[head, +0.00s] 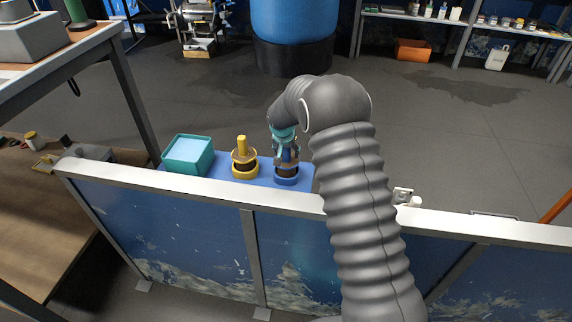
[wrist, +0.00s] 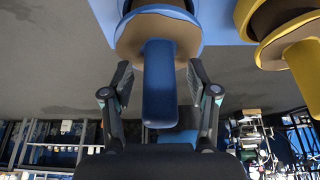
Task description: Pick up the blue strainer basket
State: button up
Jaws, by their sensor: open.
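The blue strainer basket (head: 287,180) stands upright at the right part of a blue shelf, partly hidden by my gripper in the head view. Its thick blue handle (wrist: 160,95) and brown top with a blue rim fill the middle of the wrist view. My gripper (wrist: 159,78) is open, with one finger on each side of the handle. A gap shows between the handle and each finger. In the head view my gripper (head: 286,152) is above the basket, pointing down.
A teal box (head: 187,154) is farther left on the blue shelf (head: 216,168). A pale rail (head: 190,186) runs along the near side.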

grip_shut()
dwell(0.3)
